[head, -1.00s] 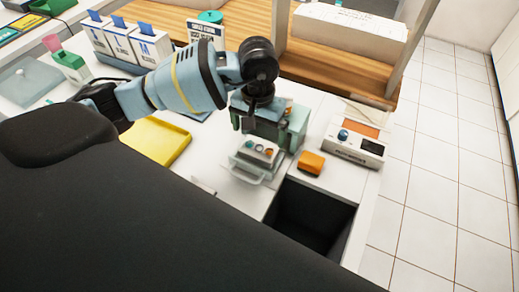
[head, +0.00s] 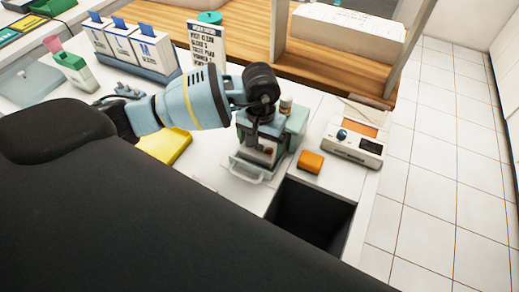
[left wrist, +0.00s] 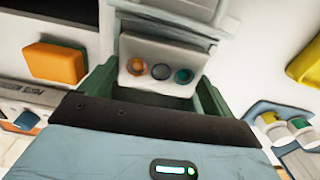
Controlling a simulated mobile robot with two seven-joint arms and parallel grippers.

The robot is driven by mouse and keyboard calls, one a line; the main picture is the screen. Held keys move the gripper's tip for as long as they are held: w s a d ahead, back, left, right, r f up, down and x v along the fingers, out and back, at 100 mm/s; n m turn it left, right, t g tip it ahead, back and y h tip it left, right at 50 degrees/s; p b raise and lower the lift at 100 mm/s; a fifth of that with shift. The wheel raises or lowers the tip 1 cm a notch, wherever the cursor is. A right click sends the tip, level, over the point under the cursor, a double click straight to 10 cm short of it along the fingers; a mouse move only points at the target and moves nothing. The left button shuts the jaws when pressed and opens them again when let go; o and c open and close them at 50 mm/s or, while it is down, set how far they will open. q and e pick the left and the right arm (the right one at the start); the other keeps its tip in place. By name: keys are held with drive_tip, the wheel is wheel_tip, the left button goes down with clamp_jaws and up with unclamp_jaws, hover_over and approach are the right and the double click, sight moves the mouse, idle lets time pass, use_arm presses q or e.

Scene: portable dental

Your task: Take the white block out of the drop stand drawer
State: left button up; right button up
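The drop stand (head: 297,122) is a grey-green box on the white counter. Its drawer is pulled out toward me, with a pale handle (head: 245,175) at the front. The white block (left wrist: 135,85) sits in the drawer between green side walls in the left wrist view. Its face shows three round spots, orange, grey and teal. My left gripper (head: 266,146) points down over the drawer at the block and partly covers it in the head view. My right gripper is not in view.
An orange box (head: 311,162) lies right of the drawer, and a white device with a screen (head: 354,146) stands beyond it. A dark opening (head: 310,212) lies in front. A yellow tray (head: 165,146) is left, and a sign (head: 207,42) stands behind.

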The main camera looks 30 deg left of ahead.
sight(261, 148)
use_arm(q)
drive_tip(key=c, duration=0.5)
drive_tip(key=shift+o, duration=0.2)
drive_tip(key=shift+r, duration=0.1)
drive_tip(key=shift+r, duration=0.45)
wheel_tip(261, 148, up, 2)
drive_tip(key=shift+r, duration=0.15)
drive_tip(key=s+d+r+b, duration=0.1)
drive_tip(key=s+d+b, duration=0.2)
drive_tip(key=d, duration=1.2)
drive_tip(key=shift+s+d+r, duration=0.25)
drive_tip(key=shift+s+r, duration=0.05)
drive_tip(key=shift+s, duration=0.35)
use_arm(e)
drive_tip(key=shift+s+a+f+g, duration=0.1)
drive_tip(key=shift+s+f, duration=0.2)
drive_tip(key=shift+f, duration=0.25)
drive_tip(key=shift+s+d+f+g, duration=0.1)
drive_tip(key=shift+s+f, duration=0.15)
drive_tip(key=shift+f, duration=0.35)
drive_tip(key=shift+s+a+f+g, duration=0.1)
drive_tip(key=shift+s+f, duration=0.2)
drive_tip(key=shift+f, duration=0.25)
